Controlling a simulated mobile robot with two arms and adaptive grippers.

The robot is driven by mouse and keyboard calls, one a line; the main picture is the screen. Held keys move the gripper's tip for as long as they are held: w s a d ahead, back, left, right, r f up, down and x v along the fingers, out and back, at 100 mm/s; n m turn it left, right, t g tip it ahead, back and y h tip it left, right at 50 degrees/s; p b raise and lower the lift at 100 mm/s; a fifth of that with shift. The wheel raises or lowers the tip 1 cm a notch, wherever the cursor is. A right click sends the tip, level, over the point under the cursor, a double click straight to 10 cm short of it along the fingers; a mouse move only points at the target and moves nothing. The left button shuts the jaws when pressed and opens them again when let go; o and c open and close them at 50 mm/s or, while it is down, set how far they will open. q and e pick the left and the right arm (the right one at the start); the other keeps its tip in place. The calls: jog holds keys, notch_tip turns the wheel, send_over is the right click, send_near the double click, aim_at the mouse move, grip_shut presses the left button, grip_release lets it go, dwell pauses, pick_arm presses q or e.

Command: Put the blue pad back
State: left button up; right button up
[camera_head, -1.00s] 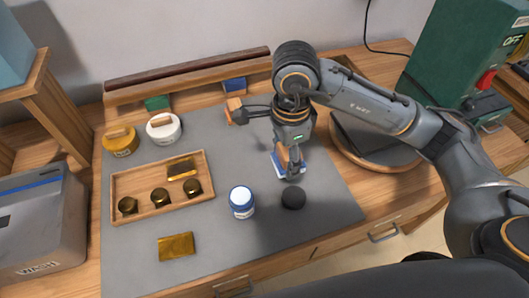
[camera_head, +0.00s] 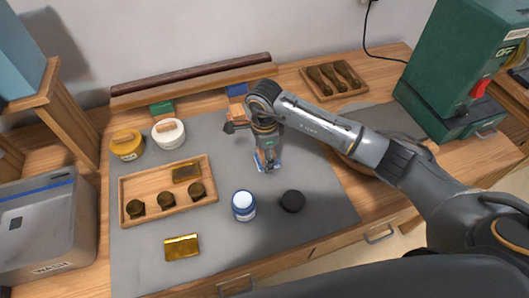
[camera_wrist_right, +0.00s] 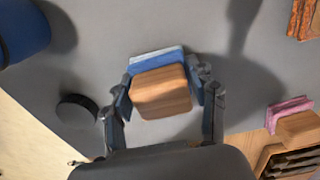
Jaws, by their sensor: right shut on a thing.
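The blue pad (camera_wrist_right: 157,60), with a wooden block handle (camera_wrist_right: 160,92), is held between the fingers of my right gripper (camera_wrist_right: 163,98) in the wrist view. In the head view, the right gripper (camera_head: 266,160) points down over the grey mat (camera_head: 330,205), with the pad's blue and white edge (camera_head: 258,166) at its tips. I cannot tell whether the pad touches the mat. A blue block (camera_head: 236,89) and a green block (camera_head: 161,107) sit against the wooden rail (camera_head: 190,84) at the back. My left gripper is not in view.
A blue-and-white jar (camera_head: 243,206) and a black disc (camera_head: 292,201) stand in front of the gripper. A wooden tray (camera_head: 126,211) holds brown knobs and a plate. A pink pad (camera_wrist_right: 290,106) shows in the wrist view. A tool tray (camera_head: 320,92) and green machine (camera_head: 440,75) are right.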

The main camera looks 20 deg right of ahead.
jog(key=shift+f, duration=0.1)
jog(key=shift+f+b, duration=0.15)
jog(key=shift+b, duration=0.15)
jog(key=o, duration=1)
jog(key=shift+r+p, duration=0.3)
jog(key=shift+r, duration=0.1)
notch_tip(320, 180, up, 11)
jog(key=b, duration=0.2)
jog(key=shift+f+b, duration=0.2)
jog(key=shift+b, duration=0.15)
jog(key=shift+r, duration=0.55)
